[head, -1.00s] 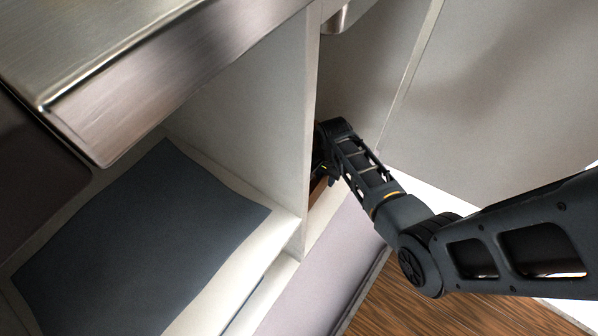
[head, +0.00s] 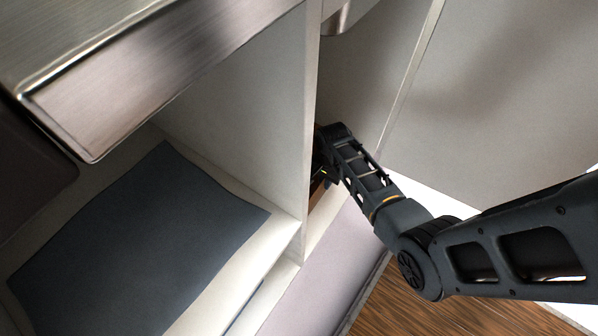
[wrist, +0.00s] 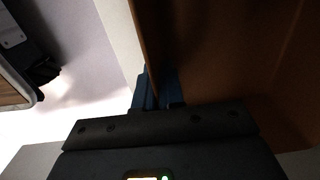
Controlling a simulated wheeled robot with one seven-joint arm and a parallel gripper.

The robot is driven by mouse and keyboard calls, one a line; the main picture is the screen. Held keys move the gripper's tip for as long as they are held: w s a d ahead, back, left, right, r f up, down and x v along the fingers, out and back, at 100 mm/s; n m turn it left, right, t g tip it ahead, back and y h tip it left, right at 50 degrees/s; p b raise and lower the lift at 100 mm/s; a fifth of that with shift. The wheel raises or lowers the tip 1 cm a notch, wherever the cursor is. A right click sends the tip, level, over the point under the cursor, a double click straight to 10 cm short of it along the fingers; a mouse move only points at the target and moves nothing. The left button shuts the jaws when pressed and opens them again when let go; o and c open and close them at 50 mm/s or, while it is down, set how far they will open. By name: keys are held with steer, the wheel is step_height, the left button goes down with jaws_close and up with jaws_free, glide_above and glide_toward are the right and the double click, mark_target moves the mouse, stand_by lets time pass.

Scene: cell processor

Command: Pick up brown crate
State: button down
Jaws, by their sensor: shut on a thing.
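The brown crate (wrist: 225,50) fills the upper right of the wrist view, with its near wall edge running down to my gripper (wrist: 158,88). The bluish fingertips sit on either side of that wall, and my gripper is shut on it. In the head view only a small brown part of the crate (head: 316,190) shows, inside the right cabinet compartment. My gripper (head: 322,172) is there too, mostly hidden by the arm and the partition. The rest of the crate is hidden.
A pale upright partition (head: 285,120) stands close left of my gripper. A left compartment holds a dark blue-grey mat (head: 140,245). A metal counter edge (head: 170,70) overhangs above. A grey panel (head: 500,90) stands at the right. Wooden floor (head: 440,320) shows below.

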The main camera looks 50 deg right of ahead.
step_height(320, 180, up, 10)
steer(key=p, duration=0.5)
steer(key=c, duration=1.8)
jaws_free()
jaws_close()
